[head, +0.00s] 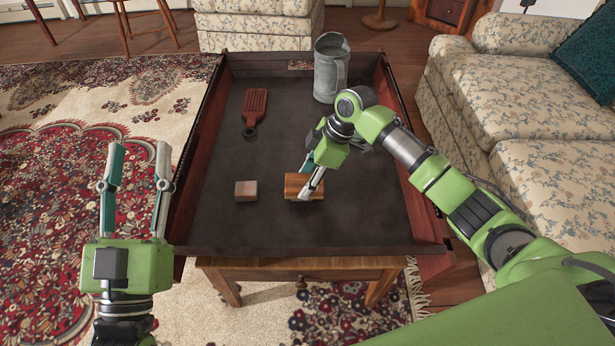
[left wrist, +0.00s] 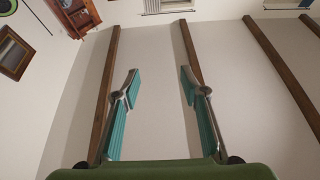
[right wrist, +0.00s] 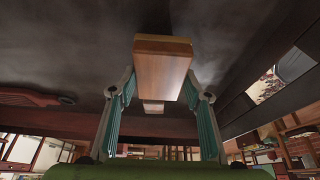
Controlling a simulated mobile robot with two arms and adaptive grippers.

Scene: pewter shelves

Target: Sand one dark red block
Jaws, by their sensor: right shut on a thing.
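My right gripper (head: 310,190) is shut on a wooden block (head: 298,180) with an orange-brown face and a paler tan edge, low over or on the dark table top; I cannot tell whether it touches. The held block also shows between the fingers in the right wrist view (right wrist: 162,68). A small block (head: 246,190) with a greyish-pink top and reddish-brown side lies to its left, apart from it. It shows beyond the held block in the right wrist view (right wrist: 153,106). My left gripper (head: 137,165) is open and empty, left of the table; its wrist view shows only wall and beams between the fingers.
The dark table top (head: 290,225) has raised reddish-brown sides. A dark red slotted paddle (head: 255,108) lies at the back left, and a grey metal pitcher (head: 331,70) stands at the back right. A floral sofa (head: 500,100) stands to the right.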

